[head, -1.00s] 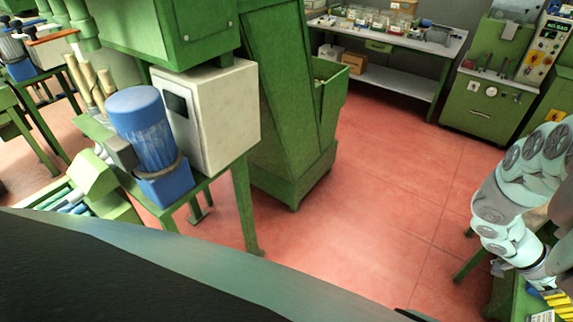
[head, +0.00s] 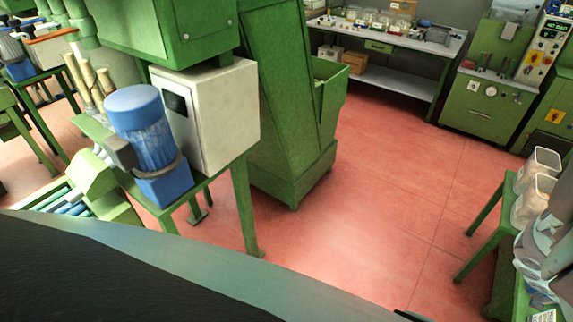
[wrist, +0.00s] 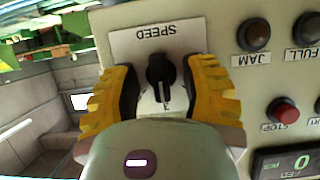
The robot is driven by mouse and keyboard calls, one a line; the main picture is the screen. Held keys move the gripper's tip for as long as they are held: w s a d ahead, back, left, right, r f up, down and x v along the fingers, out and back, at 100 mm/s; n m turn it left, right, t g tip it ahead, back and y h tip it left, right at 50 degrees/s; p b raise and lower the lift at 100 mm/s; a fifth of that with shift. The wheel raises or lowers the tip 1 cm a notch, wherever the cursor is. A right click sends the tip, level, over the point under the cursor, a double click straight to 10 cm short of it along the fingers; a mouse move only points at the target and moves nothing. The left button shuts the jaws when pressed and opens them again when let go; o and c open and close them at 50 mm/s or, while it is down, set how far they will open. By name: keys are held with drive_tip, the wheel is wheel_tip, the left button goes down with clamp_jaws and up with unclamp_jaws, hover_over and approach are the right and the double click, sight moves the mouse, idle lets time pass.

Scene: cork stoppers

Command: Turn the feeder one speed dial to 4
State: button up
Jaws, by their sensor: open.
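The speed dial (wrist: 161,78) is a black knob with a pale pointer line, on a white plate (wrist: 205,38) marked SPEED in the wrist view. The lettering appears upside down. The pointer line faces the bottom of the picture. My gripper (wrist: 160,70) is open, with one yellow finger on each side of the dial. Small gaps show between the fingers and the knob. The wrist view does not show which feeder the panel belongs to.
In the head view, pale containers (head: 533,200) stand at the right; the red floor (head: 370,220) is clear.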

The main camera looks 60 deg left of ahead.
drive_tip(key=shift+o, duration=0.2)
clamp_jaws()
